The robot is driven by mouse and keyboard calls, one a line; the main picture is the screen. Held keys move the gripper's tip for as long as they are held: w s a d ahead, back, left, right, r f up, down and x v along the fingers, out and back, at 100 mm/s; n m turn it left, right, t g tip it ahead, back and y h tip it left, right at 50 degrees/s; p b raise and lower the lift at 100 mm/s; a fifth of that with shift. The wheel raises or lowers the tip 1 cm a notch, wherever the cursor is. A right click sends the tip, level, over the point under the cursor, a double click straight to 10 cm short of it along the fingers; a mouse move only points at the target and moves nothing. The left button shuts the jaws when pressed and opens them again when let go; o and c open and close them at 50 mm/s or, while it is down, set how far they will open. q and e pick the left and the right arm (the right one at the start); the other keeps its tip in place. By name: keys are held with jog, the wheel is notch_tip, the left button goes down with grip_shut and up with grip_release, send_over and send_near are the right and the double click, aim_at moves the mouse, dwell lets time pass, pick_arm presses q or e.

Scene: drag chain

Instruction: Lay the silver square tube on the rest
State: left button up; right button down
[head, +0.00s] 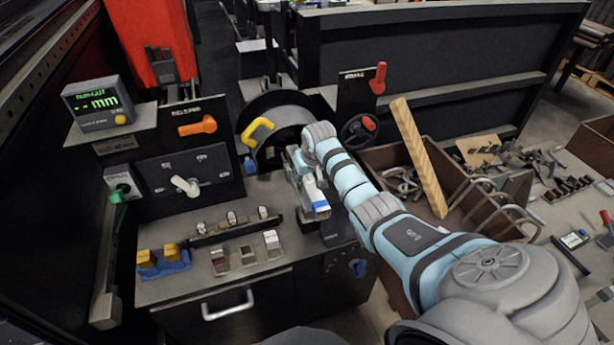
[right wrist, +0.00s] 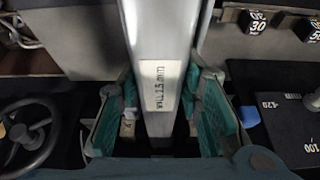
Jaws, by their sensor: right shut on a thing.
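My right gripper (head: 303,172) is shut on the silver square tube (head: 314,195), in front of the black machine at the right end of the grey bench. In the right wrist view the tube (right wrist: 158,45) runs between the green finger pads of my right gripper (right wrist: 160,112), and a label on it reads a wall of 1.5 mm. A blue patch shows near the tube's lower end in the head view. I cannot tell for certain which fixture is the rest. My left gripper is not in view.
The grey bench (head: 185,289) carries a bar with several small fittings (head: 232,226), a row of small blocks (head: 248,256) and a blue holder with yellow pieces (head: 163,262). A black handwheel (head: 358,131) stands behind my right arm. A brown bin (head: 395,157) lies right of it.

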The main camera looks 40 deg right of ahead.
jog(key=c, duration=1.5)
grip_release()
jog(key=shift+a, duration=0.2)
jog(key=o, duration=0.4)
jog(key=shift+w+a+f, duration=0.1)
jog(key=shift+w, duration=0.1)
jog(key=shift+o, duration=0.2)
jog(key=shift+s, duration=0.1)
jog(key=v, duration=1.2)
jog(key=shift+w+a, duration=0.15)
jog(key=shift+w, duration=0.1)
